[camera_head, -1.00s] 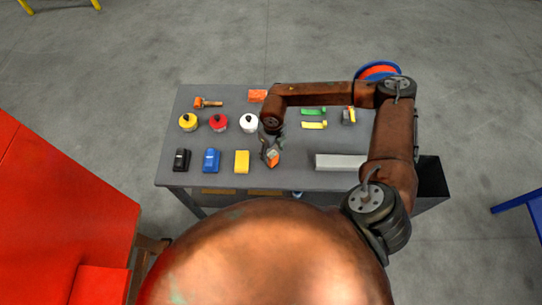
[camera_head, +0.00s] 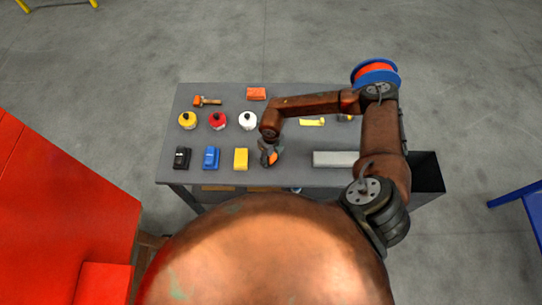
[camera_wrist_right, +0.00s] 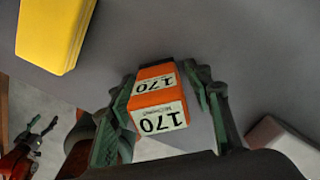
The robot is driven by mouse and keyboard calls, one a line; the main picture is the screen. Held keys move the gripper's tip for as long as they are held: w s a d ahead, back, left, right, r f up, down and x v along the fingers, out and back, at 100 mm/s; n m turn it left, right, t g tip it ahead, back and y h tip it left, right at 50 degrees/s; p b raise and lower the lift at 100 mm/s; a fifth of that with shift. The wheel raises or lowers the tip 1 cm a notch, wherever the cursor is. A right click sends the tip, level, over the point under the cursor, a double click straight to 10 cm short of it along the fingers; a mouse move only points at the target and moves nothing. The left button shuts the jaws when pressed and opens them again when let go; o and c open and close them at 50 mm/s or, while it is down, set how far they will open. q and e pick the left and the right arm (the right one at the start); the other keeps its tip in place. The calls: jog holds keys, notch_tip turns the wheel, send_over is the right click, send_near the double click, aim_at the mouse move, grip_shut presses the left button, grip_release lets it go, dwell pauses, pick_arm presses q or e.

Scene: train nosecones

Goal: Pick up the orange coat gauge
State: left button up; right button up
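The orange coat gauge (camera_wrist_right: 157,95) is a small orange block with white "170" labels. It lies on the grey table near its front edge, and in the head view it shows as an orange patch (camera_head: 272,158). My right gripper (camera_head: 268,154) is low over it and partly hides it. In the right wrist view, the fingers of my right gripper (camera_wrist_right: 163,88) stand on either side of the gauge. The left finger is close to the gauge, and I cannot tell whether it touches. A gap shows at the right finger.
A yellow block (camera_head: 241,159), a blue one (camera_head: 211,158) and a black one (camera_head: 182,158) stand in a row to the left. White (camera_head: 248,121), red (camera_head: 218,121) and yellow pots (camera_head: 187,120) are behind. A light grey bar (camera_head: 335,159) lies to the right.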

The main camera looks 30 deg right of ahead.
jog(key=c, duration=1.1)
jog(key=shift+o, duration=0.2)
jog(key=shift+r, duration=0.1)
